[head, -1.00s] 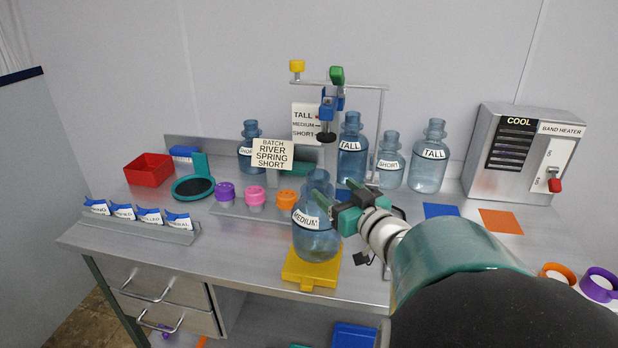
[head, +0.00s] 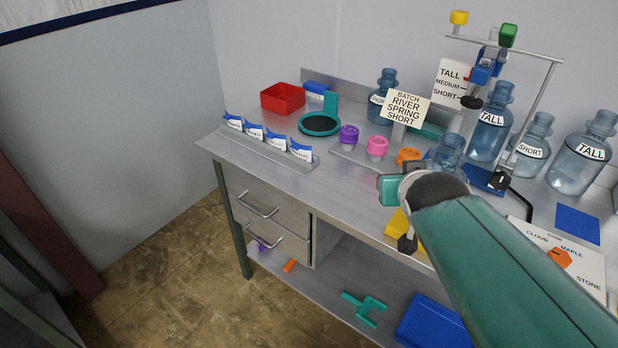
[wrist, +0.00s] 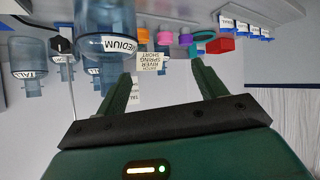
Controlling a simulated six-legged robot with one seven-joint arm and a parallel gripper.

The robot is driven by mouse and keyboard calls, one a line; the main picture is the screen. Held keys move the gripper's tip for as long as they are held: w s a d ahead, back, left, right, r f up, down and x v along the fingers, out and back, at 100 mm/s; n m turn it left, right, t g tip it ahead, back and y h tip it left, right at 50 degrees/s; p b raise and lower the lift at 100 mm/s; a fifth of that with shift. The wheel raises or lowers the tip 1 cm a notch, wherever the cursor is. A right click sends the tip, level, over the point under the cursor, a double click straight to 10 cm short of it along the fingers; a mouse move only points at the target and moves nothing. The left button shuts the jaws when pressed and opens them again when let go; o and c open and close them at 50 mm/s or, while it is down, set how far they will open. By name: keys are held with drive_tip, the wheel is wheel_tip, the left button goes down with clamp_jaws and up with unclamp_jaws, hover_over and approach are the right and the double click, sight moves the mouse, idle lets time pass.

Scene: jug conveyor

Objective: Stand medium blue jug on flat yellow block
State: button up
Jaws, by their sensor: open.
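The medium blue jug (head: 449,150) shows only its neck and upper part in the head view; my arm hides the rest. The yellow block (head: 395,224) peeks out below my wrist. Whether the jug's base rests on it is hidden now. In the wrist view, which is upside down, the jug (wrist: 103,42) with its MEDIUM label fills the upper left. My gripper (wrist: 162,75) is open, with nothing between its fingers. The left-hand finger overlaps the jug's edge in the picture; I cannot tell if they touch. In the head view a teal part of my gripper (head: 391,189) shows.
Purple (head: 348,135), pink (head: 377,147) and orange (head: 407,157) caps stand left of the jug. A batch sign (head: 405,107), a height gauge (head: 485,65) and tall jugs (head: 491,120) stand behind. Floor is clear at left.

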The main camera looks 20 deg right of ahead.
drive_tip(key=s+a+f+n+g+y, duration=0.1)
drive_tip(key=s+a+g+y, duration=0.1)
drive_tip(key=s+a, duration=0.2)
drive_tip(key=s+a+f+n+g+y, duration=0.2)
drive_tip(key=s+a, duration=0.2)
drive_tip(key=a, duration=0.7)
drive_tip(key=shift+s+a+g+y, duration=0.15)
drive_tip(key=shift+s+g+y, duration=0.15)
drive_tip(key=shift+s, duration=0.1)
